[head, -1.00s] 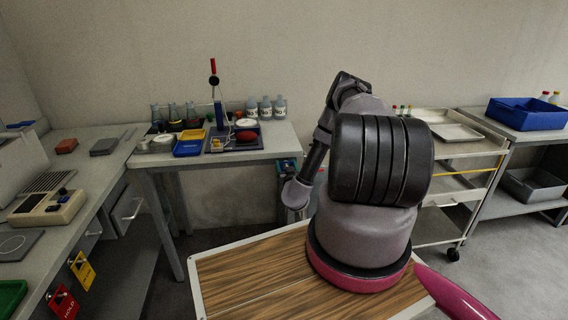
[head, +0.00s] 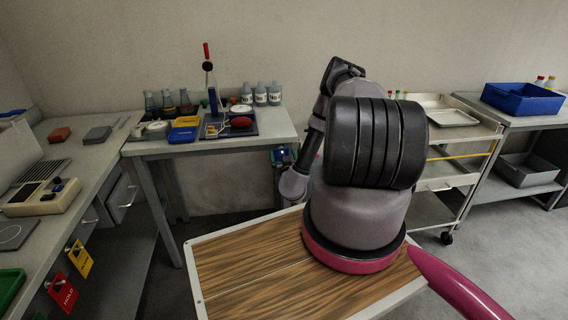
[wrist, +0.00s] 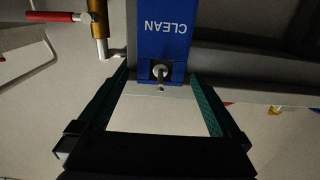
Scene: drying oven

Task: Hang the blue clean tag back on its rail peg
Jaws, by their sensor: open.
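The blue tag (wrist: 162,35) fills the upper middle of the wrist view, its word CLEAN upside down in the picture. A metal peg (wrist: 160,72) shows at the hole near the tag's lower end in that view. The tag appears to be on the peg, but I cannot tell how far. My gripper (wrist: 159,78) is open, with one green-lined finger on each side of the tag's end and visible gaps between. In the head view my gripper (head: 284,156) is small, by the right end of the back bench, partly hidden by my arm.
A grey rail (wrist: 225,92) runs across the wrist view. A red handle (wrist: 50,16) and a brass post (wrist: 98,30) are at its upper left. In the head view, a yellow tag (head: 79,259) and red HOLD tag (head: 62,291) hang on the left bench.

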